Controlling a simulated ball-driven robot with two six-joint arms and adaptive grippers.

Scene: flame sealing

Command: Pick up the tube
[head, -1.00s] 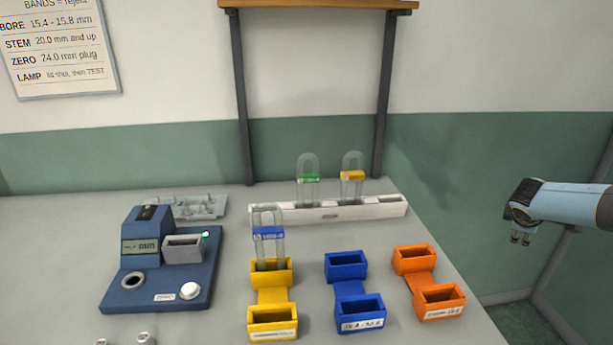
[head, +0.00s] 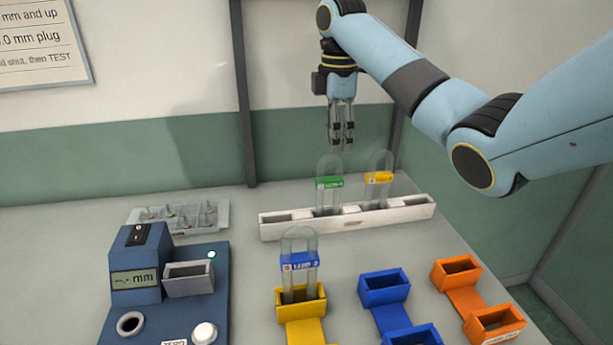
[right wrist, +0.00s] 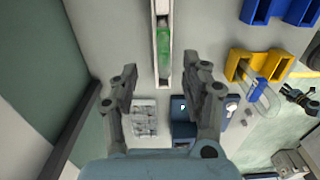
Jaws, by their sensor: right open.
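Three clear U-shaped tubes show in the head view. The green-banded tube (head: 328,184) and yellow-banded tube (head: 379,178) stand in the white rack (head: 350,223). The blue-banded tube (head: 299,261) stands in the rear cup of the yellow holder (head: 302,332). My right gripper (head: 342,148) points down, empty, above and behind the rack, close over the green-banded tube in the picture. In the right wrist view its fingers (right wrist: 164,92) are spread wide, with the green-banded tube (right wrist: 163,45) ahead between their lines. A dark jointed part at that view's right edge may be my left gripper.
Blue (head: 385,288) and orange (head: 459,274) holders stand right of the yellow one. The blue gauge (head: 136,281) stands at the left, with a clear tray (head: 178,217) of small pieces behind it. Dark posts (head: 243,110) rise behind the rack.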

